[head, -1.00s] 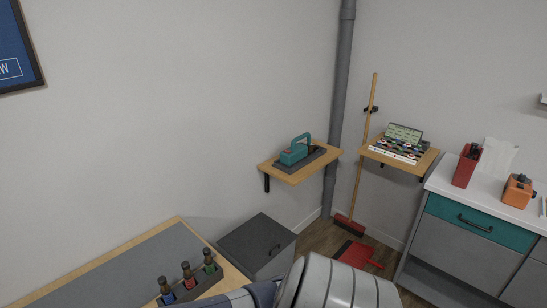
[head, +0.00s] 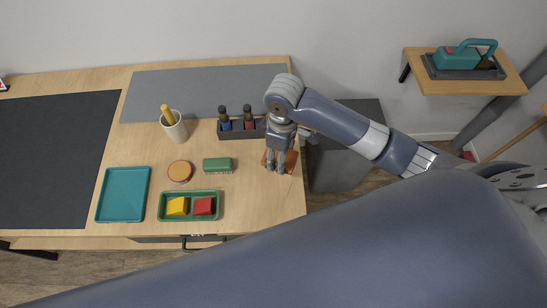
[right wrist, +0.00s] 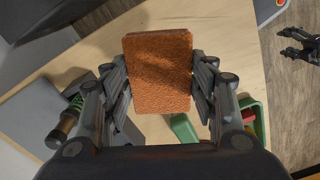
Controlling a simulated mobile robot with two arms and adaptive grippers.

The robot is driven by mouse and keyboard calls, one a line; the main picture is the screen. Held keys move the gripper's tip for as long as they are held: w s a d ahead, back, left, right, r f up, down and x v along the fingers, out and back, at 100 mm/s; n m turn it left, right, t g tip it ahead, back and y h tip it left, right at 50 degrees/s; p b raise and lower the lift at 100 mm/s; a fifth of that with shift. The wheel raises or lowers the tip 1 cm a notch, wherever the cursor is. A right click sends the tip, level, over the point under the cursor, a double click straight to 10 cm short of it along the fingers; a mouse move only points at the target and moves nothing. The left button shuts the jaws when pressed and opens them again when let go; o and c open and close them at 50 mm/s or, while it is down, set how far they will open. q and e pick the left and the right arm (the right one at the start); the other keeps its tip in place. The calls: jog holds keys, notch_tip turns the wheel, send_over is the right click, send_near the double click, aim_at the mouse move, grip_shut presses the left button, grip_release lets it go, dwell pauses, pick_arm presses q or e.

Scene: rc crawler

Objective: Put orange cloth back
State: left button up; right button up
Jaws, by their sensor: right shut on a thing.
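The orange cloth (head: 291,160) is a flat, stiff-looking rectangle near the right edge of the wooden table (head: 250,218). My right gripper (head: 279,168) comes down over it from the right and is shut on it. In the right wrist view the cloth (right wrist: 160,72) sits between the two fingers (right wrist: 160,88), its rough face toward the camera. I cannot tell whether it touches the table. My left gripper (right wrist: 296,45) shows small at the right edge of the right wrist view, away from the cloth, with its fingers apart and empty.
Left of the gripper are a green brush (head: 217,165), a round orange-topped item (head: 180,171), a green tray (head: 190,217) with yellow and red blocks, and an empty teal tray (head: 123,195). A bottle rack (head: 240,131) and a cup (head: 174,130) stand behind. A grey cabinet (head: 335,165) is right.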

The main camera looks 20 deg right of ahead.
jog(key=w+n, duration=0.1)
jog(key=a+n, duration=0.1)
jog(key=w+n, duration=0.1)
jog(key=shift+w+a+r+p, duration=0.3)
jog(key=shift+p, duration=0.05)
jog(key=shift+w+a+f+n, duration=0.15)
jog(key=shift+w+n, duration=0.3)
jog(key=shift+n, duration=0.25)
notch_tip(320, 180, down, 6)
jog(key=shift+w+r+p, duration=0.1)
jog(key=shift+r+p, duration=0.05)
jog(key=shift+p, duration=0.45)
notch_tip(320, 180, down, 4)
pick_arm(q)
jog(key=r, duration=0.3)
jog(key=shift+a, duration=0.3)
jog(key=shift+f, duration=0.1)
pick_arm(e)
jog(key=shift+f, duration=0.3)
jog(key=o, duration=1)
jog(key=shift+c, duration=0.2)
pick_arm(q)
jog(key=shift+a, duration=0.1)
